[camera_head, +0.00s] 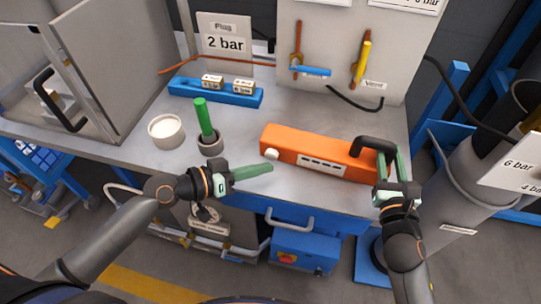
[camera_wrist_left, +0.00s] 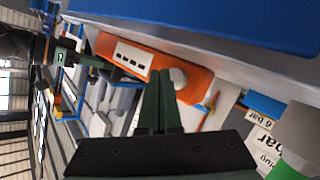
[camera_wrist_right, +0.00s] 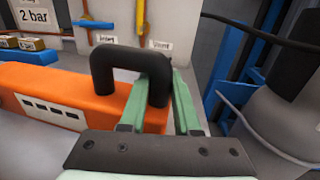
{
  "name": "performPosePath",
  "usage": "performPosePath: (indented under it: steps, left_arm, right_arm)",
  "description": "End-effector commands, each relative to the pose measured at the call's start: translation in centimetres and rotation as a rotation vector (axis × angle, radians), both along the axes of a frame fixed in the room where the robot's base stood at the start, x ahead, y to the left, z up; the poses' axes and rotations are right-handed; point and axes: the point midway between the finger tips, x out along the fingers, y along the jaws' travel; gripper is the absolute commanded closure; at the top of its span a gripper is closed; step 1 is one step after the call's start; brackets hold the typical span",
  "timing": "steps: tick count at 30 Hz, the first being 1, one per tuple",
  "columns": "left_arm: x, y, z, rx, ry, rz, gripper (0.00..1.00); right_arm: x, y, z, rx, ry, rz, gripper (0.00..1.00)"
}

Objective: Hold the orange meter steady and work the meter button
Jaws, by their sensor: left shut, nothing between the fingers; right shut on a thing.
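The orange meter (camera_head: 300,144) lies on the grey bench, long side along the front edge. A white round button (camera_head: 271,154) sits at its left end, and a black handle (camera_head: 372,143) stands at its right end. My right gripper (camera_head: 388,160) is shut on the black handle, which also shows between its green fingers in the right wrist view (camera_wrist_right: 105,68). My left gripper (camera_head: 270,169) is shut and empty, with its green fingertips just in front of the button and apparently apart from it. In the left wrist view the fingertips (camera_wrist_left: 161,74) point toward the button (camera_wrist_left: 178,78).
A white cup (camera_head: 166,132) and a grey holder with a green rod (camera_head: 204,118) stand left of the meter. A blue tray (camera_head: 215,92) with small blocks lies behind. A panel (camera_head: 343,50) with blue and yellow valve levers rises at the back.

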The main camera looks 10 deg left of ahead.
Motion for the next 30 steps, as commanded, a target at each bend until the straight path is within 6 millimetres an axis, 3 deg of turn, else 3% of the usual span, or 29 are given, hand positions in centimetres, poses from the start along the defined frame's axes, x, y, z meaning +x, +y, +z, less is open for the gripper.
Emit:
performPosePath:
  steps: [30]
  left_arm:
    - [0.85,-0.07,-0.01,0.0,0.0,0.0,1.0]
  right_arm:
    - [0.0,0.0,0.02,0.0,0.0,0.0,1.0]
